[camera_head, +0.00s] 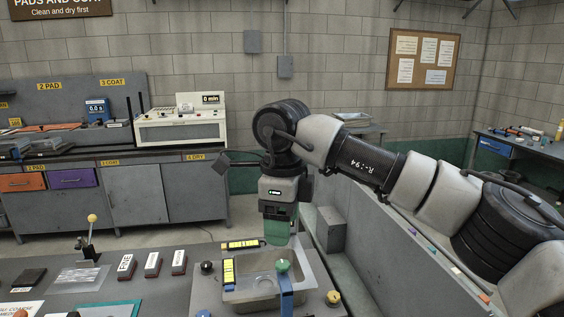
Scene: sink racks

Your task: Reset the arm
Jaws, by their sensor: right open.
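My right arm reaches in from the right, and my right gripper (277,224) points down over the back of the metal sink (309,272). The gripper is open. A pale green piece (277,236) shows right below its dark jaws; I cannot tell whether it is part of the gripper or a separate thing. My left arm and gripper are not in view.
Around the sink are a green knob (283,265), a black knob (207,267) and a yellow knob (333,298). Labelled blocks (152,264) and a lever (90,235) stand left. A grey cabinet (155,195) with a white machine (180,127) is behind.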

